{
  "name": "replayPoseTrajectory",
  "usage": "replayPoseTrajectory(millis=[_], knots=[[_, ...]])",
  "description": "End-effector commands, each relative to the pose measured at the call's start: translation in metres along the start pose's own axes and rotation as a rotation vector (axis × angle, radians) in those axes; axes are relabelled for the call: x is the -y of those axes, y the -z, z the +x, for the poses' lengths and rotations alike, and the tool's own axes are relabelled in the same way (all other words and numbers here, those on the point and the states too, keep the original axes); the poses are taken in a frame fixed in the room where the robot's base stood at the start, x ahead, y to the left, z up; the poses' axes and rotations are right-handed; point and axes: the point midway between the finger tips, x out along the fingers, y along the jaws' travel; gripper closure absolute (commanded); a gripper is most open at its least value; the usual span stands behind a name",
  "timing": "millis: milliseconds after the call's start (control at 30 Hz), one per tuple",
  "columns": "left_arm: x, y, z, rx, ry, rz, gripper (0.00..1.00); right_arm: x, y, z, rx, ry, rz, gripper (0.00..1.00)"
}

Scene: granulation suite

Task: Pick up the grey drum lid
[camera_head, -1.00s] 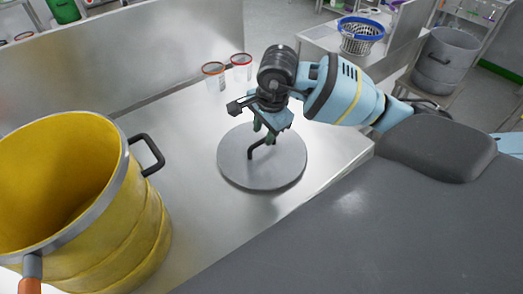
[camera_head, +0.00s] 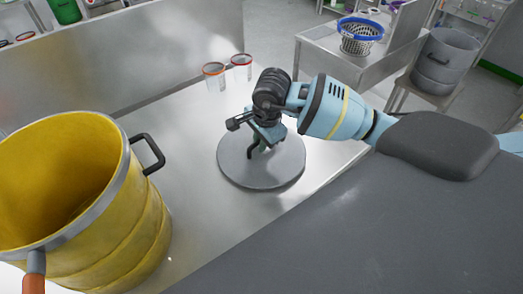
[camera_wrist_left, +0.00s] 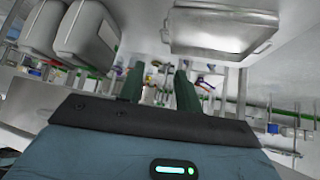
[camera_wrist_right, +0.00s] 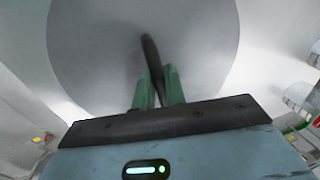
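The grey drum lid (camera_head: 285,172) is a flat round disc lying on the steel table, with a black bar handle standing up from it. My right gripper (camera_head: 256,149) is over the lid, pointing down at the handle. In the right wrist view the lid (camera_wrist_right: 90,45) fills the upper middle, and its handle (camera_wrist_right: 149,48) runs between the green fingers of my right gripper (camera_wrist_right: 158,88), which are close together around it. The lid appears to rest on the table. My left gripper (camera_wrist_left: 160,88) shows only in the left wrist view, with its fingers apart and nothing between them.
A large yellow drum (camera_head: 110,225), open at the top, stands at the left with a black side handle. A raised steel panel (camera_head: 150,55) backs the table (camera_head: 195,215). A blue-rimmed basket (camera_head: 360,38) is farther off.

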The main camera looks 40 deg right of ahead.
Motion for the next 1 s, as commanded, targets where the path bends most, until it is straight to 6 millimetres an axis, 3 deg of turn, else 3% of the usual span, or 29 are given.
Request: replayPoseTrajectory(millis=[533, 800, 1000], knots=[[0.000, -0.002, 0.000, 0.004, 0.000, 0.000, 0.66, 0.002, 0.000, -0.006, 0.000, 0.002, 0.000, 1.00], [-0.001, -0.009, 0.001, 0.017, -0.002, -0.002, 0.66, 0.008, 0.001, -0.037, -0.001, 0.004, -0.001, 1.00], [-0.001, -0.013, 0.002, 0.022, -0.003, -0.003, 0.66, -0.021, -0.037, -0.044, 0.003, 0.001, -0.008, 1.00]])
